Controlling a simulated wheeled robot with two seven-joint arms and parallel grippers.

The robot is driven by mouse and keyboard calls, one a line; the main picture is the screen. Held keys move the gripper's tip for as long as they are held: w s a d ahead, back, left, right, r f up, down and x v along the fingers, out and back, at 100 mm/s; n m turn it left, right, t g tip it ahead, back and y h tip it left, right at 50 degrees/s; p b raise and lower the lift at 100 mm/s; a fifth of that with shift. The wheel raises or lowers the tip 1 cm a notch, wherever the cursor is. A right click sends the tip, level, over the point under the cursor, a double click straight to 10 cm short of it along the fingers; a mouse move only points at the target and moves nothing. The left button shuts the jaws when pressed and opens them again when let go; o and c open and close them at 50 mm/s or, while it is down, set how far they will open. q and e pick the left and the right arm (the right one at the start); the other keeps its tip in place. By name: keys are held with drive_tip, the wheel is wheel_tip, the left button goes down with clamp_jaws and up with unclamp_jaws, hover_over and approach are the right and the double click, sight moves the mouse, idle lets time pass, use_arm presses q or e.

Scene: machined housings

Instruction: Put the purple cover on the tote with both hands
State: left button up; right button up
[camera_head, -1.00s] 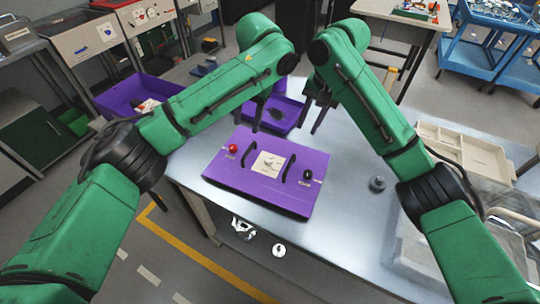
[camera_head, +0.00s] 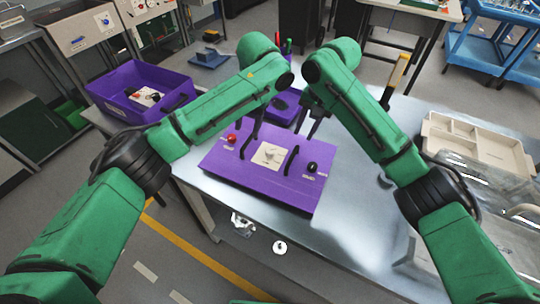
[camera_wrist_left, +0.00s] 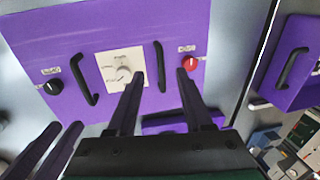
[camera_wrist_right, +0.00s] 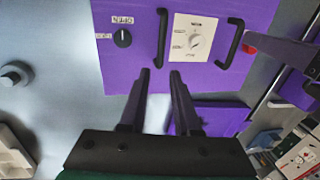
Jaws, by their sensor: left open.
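The purple cover (camera_head: 270,183) lies flat near the table's front edge. It has two upright black handles, a pale centre plate, a red knob and a black knob. My left gripper (camera_head: 250,139) is open over the handle by the red knob (camera_wrist_left: 190,62); in the left wrist view that handle (camera_wrist_left: 159,58) shows between the open fingertips (camera_wrist_left: 157,76). My right gripper (camera_head: 313,131) is open above and behind the other handle (camera_wrist_right: 162,38), whose near end lines up with the finger gap (camera_wrist_right: 160,75). A purple tote (camera_head: 283,106) stands behind the cover, partly hidden by my arms.
Another purple tote (camera_head: 122,101) with small items stands on the left. A beige divided tray (camera_head: 475,145) and clear container (camera_head: 487,190) are at the table's right. A blue item (camera_head: 208,58) lies at the back.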

sight(296, 148)
use_arm(q)
drive_tip(key=f, duration=0.3)
drive_tip(key=a+f, duration=0.1)
drive_tip(key=f, duration=0.5)
drive_tip(key=shift+w+a+f, duration=0.2)
drive_tip(key=shift+w+a, duration=0.2)
use_arm(e)
drive_tip(key=f, duration=0.3)
drive_tip(key=a+f, duration=0.1)
drive_tip(key=f, duration=0.5)
drive_tip(key=shift+w+a+f, duration=0.2)
drive_tip(key=shift+w+a, duration=0.2)
use_arm(q)
drive_tip(key=c, duration=0.5)
use_arm(e)
clamp_jaws()
use_arm(q)
clamp_jaws()
drive_tip(key=shift+r, duration=0.15)
use_arm(e)
drive_tip(key=shift+r, duration=0.15)
